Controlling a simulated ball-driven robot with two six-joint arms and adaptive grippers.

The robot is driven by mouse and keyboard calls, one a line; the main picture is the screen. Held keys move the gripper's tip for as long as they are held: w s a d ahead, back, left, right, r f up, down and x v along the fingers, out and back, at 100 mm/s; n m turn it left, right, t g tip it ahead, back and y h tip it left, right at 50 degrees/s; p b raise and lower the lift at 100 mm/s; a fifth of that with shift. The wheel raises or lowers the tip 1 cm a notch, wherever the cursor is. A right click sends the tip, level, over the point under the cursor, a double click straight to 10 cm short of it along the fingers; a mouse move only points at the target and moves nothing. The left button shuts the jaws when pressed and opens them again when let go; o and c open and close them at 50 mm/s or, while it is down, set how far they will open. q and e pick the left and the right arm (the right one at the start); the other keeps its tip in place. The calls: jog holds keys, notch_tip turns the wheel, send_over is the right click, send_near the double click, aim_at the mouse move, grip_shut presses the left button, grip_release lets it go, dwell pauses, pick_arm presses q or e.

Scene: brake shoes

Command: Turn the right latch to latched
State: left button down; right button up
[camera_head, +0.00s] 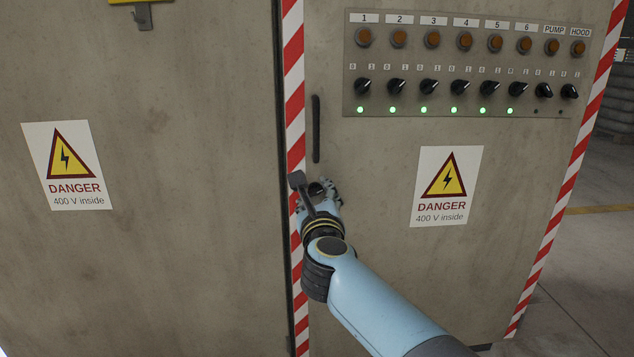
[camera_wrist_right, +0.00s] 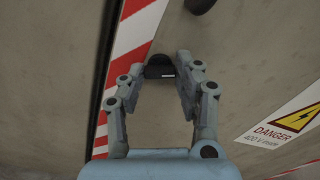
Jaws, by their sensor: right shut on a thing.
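The right latch (camera_head: 316,188) is a small dark round knob on the right cabinet door, just below the black door handle. In the right wrist view, the latch (camera_wrist_right: 158,70) sits between the fingertips, with a short pale mark on its face. My right gripper (camera_head: 320,192) reaches the door and is shut on the latch. In the wrist view its fingers (camera_wrist_right: 161,73) stand on either side of the knob. The fingers hide part of the latch, and I cannot tell its exact turn. My left gripper is not in view.
The vertical black handle (camera_head: 316,129) is just above the latch. A red-and-white striped edge (camera_head: 295,120) runs along the door gap at left. A control panel (camera_head: 465,65) with knobs and lamps is up right. A danger sign (camera_head: 446,186) is right of my gripper.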

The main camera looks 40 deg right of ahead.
jog(key=n+p, duration=0.2)
jog(key=shift+r+n, duration=0.3)
jog(key=shift+n, duration=0.1)
jog(key=n+p, duration=0.3)
jog(key=shift+n, duration=0.3)
jog(key=n+p, duration=0.3)
jog(key=shift+f, duration=0.1)
pick_arm(q)
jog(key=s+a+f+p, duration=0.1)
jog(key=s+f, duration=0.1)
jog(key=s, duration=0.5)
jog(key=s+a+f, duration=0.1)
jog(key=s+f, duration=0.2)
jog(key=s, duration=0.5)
jog(key=shift+p, duration=0.4)
pick_arm(e)
jog(key=shift+f+n, duration=0.15)
jog(key=shift+n, duration=1.55)
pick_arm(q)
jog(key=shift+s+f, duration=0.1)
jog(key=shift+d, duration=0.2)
